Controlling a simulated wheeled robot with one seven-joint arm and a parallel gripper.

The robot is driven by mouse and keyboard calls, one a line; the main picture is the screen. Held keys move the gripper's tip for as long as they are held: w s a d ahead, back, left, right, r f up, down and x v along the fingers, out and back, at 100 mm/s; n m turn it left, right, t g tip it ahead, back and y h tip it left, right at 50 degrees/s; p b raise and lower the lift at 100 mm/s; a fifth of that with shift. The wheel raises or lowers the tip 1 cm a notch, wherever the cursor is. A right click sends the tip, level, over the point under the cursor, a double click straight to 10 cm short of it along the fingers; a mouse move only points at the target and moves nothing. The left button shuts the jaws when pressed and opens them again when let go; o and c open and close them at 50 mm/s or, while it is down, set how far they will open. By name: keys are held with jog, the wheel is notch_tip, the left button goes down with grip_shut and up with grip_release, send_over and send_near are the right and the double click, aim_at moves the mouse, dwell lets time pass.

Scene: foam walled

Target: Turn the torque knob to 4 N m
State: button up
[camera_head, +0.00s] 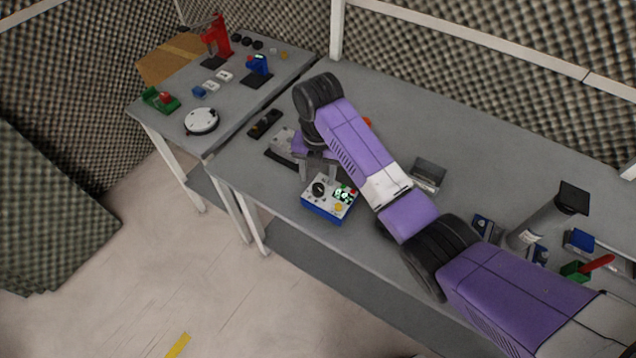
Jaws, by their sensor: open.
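The control box (326,207) is blue with a light top panel and stands near the front edge of the grey table. A dark round knob (319,188) sits on the left of its top. A small lit green display (344,193) and a yellow button (338,207) are to its right. The knob's setting is too small to read. My gripper (319,178) points down just above and behind the box, its fingers apart close to the knob. I cannot tell whether a finger touches the knob. My purple arm covers the area behind and right of the box.
A grey open bin (428,175) stands right of my arm. A dark tray (265,124) lies to the left at the table's edge. A second table (228,112) holds a white disc (201,121), a red press (217,42) and a green tray (158,100). The table's back middle is clear.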

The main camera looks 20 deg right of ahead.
aim_at(318, 187)
jog(key=shift+r, duration=1.55)
